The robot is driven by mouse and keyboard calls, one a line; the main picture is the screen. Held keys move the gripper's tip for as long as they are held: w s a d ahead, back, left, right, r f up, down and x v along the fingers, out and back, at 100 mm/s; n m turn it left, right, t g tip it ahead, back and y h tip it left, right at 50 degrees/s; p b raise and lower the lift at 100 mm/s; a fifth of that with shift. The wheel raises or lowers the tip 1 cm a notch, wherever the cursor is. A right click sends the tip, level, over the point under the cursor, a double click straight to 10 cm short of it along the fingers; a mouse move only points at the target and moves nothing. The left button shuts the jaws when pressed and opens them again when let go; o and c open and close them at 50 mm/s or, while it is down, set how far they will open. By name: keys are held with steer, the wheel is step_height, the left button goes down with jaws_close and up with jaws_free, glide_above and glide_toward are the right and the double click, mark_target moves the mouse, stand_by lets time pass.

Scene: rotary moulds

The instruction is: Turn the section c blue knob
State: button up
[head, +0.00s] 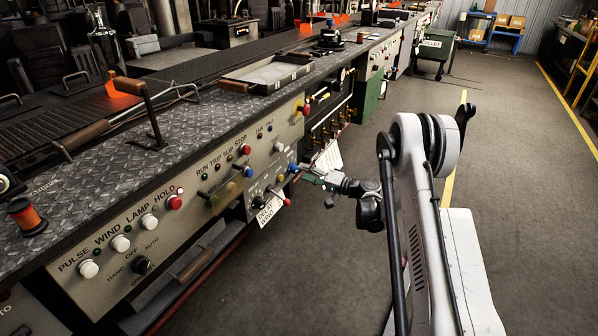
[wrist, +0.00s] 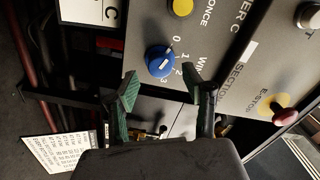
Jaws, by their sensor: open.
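The round blue knob (wrist: 160,62) sits on a grey panel in the wrist view, beside a printed scale of 0 to 3. The panel lettering includes "SECTION" and "ER C". My gripper (wrist: 160,82) is open, with one green-grey finger to the left of the knob and one to the right, both slightly below it in the picture. Nothing is between the fingers, and I cannot tell the depth gap to the knob. In the head view the blue knob (head: 293,168) shows at the panel's right end, with my gripper (head: 305,173) close to its right.
A yellow button (wrist: 181,6) marked "ONCE" and a red E-stop (wrist: 286,116) on a yellow base are near the knob. A card (wrist: 90,12) marked C hangs at left. The floor aisle at right is clear.

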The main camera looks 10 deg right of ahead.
steer(key=v, duration=0.8)
steer(key=shift+s, duration=0.2)
steer(key=s+a+r+g+h, duration=0.25)
steer(key=a+r, duration=0.25)
steer(key=r, duration=0.6)
steer(key=s+a+r+n+g+h, duration=0.1)
steer(key=s+a+r+h, duration=0.15)
steer(key=s+r, duration=0.25)
steer(key=s+a+r+g+h, duration=0.1)
steer(key=s+a+r, duration=0.2)
steer(key=s+r, duration=0.15)
steer(key=s+d+r+n+h, duration=0.1)
steer(key=s+h, duration=0.3)
steer(key=s, duration=1.2)
steer(key=s+d+r+n+h, duration=0.1)
steer(key=s+n+h, duration=0.15)
steer(key=s, duration=1.35)
step_height(320, 180, up, 18)
steer(key=p, duration=1.8)
steer(key=shift+s+m+h, duration=0.25)
steer(key=shift+m+h, duration=0.1)
steer(key=shift+h, duration=0.1)
steer(key=shift+a+r, duration=0.1)
steer(key=shift+r, duration=0.05)
